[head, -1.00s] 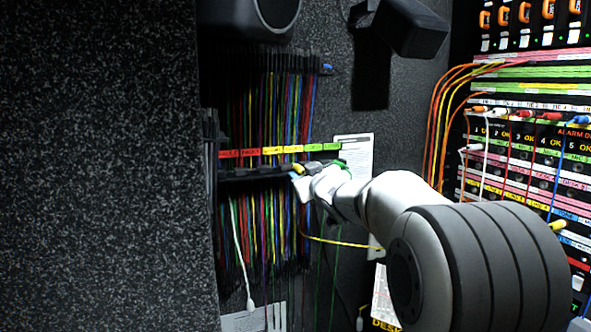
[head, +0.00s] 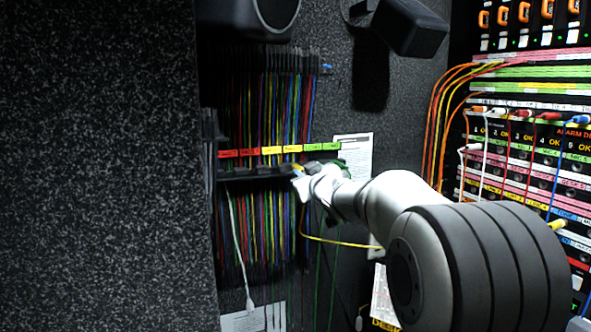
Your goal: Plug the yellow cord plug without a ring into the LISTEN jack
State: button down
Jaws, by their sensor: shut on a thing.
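My gripper (head: 299,175) is at the cord rack in the head view, just below the yellow and green labels. It is shut on a yellow cord plug (head: 298,167), of which only a small yellow bit shows at the fingertips. I cannot tell if this plug has a ring. A yellow cord (head: 335,242) hangs below the gripper and curves right behind my arm. Another yellow plug (head: 557,224) shows at the right jack panel. The LISTEN jack cannot be made out; the small panel labels are unreadable.
The rack (head: 250,172) holds many hanging coloured cords close around my gripper. A speckled dark wall (head: 100,170) stands at left. A black speaker (head: 409,28) is above. The jack panel (head: 530,150) at right has several plugged cords. My arm hides its lower left part.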

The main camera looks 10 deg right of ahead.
jog(key=shift+r, duration=0.15)
jog(key=shift+r+p, duration=1.15)
jog(key=shift+p, duration=0.1)
jog(key=shift+s+d, duration=0.15)
jog(key=shift+s, duration=0.6)
jog(key=shift+s+d, duration=0.1)
jog(key=shift+s, duration=0.65)
jog(key=shift+f, duration=0.1)
